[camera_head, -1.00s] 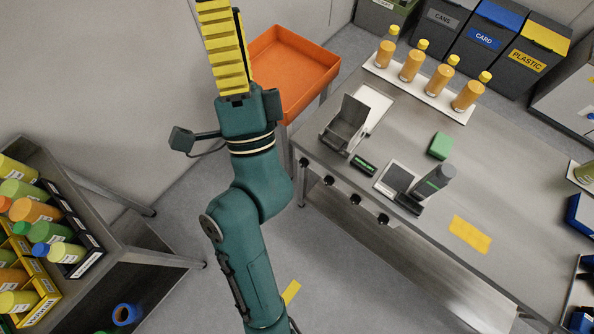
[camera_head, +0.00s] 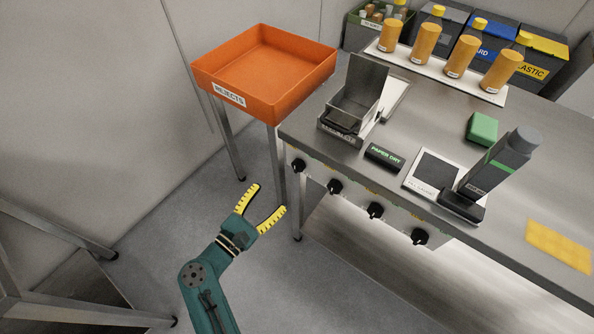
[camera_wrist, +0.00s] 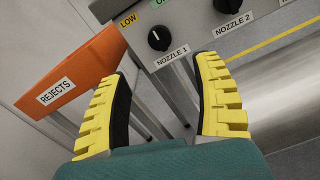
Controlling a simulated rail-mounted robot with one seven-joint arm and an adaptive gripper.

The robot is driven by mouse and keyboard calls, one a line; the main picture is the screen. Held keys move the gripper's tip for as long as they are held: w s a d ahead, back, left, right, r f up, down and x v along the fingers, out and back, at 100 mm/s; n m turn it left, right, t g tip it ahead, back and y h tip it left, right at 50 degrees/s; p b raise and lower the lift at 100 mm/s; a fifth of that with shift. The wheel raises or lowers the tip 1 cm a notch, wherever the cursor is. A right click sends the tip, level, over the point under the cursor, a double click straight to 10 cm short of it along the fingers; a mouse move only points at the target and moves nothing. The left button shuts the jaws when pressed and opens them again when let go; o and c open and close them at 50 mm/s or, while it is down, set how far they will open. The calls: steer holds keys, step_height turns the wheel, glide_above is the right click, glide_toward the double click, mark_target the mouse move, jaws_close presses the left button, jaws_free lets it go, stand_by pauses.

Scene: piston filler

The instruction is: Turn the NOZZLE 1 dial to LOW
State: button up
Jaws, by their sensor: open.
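The NOZZLE 1 dial (camera_wrist: 158,38) is a round black knob on the grey front panel in the wrist view. A short white mark shows on its upper-left side. The yellow LOW label (camera_wrist: 127,20) is to its left, and a green label above it is cut off by the picture's edge. In the head view it appears to be the leftmost knob (camera_head: 298,165). My gripper (camera_head: 267,199) is open and empty, in front of and below the panel's left end. In the wrist view its yellow fingers (camera_wrist: 163,70) are spread below the dial, apart from it.
The NOZZLE 2 dial (camera_wrist: 224,6) is to the right, with more knobs (camera_head: 375,210) along the panel. The orange REJECTS bin (camera_head: 265,75) stands left of the steel table (camera_head: 420,105). A table leg (camera_head: 297,222) is near my gripper.

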mark_target(296, 168)
steer(key=b+x, duration=0.4)
steer(key=x, duration=0.8)
steer(key=shift+w+d, duration=0.15)
steer(key=c, duration=1.2)
steer(key=shift+r+n+p, duration=0.15)
steer(key=shift+n+p, duration=0.15)
steer(key=shift+p, duration=0.2)
steer(key=n+p, duration=0.3)
steer(key=shift+n, duration=0.3)
steer(key=n+p, duration=0.2)
steer(key=n, duration=0.2)
steer(key=shift+n+p, duration=0.3)
jaws_close()
steer(key=shift+f, duration=0.2)
steer(key=o, duration=1.2)
jaws_free()
